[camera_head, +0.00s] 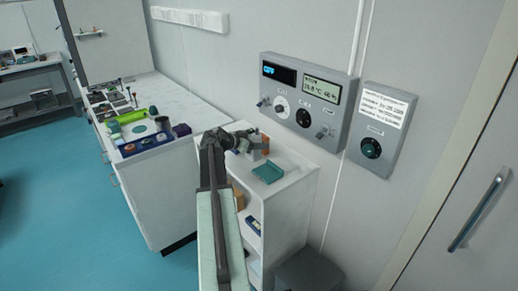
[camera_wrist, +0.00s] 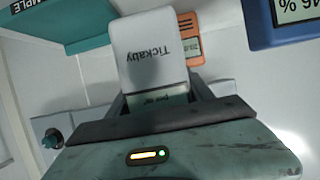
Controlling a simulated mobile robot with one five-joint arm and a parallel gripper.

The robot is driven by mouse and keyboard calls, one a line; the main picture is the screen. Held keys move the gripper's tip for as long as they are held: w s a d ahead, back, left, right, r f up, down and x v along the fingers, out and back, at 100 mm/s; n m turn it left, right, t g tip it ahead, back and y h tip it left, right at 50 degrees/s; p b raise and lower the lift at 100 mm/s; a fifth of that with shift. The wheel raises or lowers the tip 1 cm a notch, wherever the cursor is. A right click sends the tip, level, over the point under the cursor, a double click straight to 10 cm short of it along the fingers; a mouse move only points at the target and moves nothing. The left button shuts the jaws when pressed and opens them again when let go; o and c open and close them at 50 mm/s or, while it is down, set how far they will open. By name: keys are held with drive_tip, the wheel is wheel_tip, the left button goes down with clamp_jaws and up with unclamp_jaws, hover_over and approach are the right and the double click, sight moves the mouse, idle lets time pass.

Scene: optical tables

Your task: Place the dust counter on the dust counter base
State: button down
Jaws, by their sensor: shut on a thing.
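My gripper (camera_wrist: 158,105) is shut on a white box labelled "Tickaby" with a small screen. I take this box (camera_wrist: 155,50) to be the dust counter. Its label reads upside down in the wrist view. In the head view my gripper (camera_head: 248,143) is over the white cabinet beside the bench, at the far end of my arm. The box is small and partly hidden there. I cannot pick out the dust counter base in either view.
An orange device (camera_wrist: 190,38) with a screen stands close behind the box. A teal tray (camera_head: 268,173) lies on the white cabinet (camera_head: 297,178). Wall panels (camera_head: 310,97) rise behind it. The bench (camera_head: 180,180) at left carries several items.

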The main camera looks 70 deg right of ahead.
drive_tip(key=f+b, duration=0.4)
drive_tip(key=shift+w+d, duration=0.15)
drive_tip(key=shift+d, duration=0.2)
drive_tip(key=shift+r, duration=0.2)
drive_tip(key=c, duration=0.8)
unclamp_jaws()
drive_tip(key=shift+f, duration=0.2)
drive_tip(key=o, duration=0.4)
drive_tip(key=shift+r, duration=0.25)
drive_tip(key=p+v, duration=0.5)
drive_tip(key=v, duration=0.7)
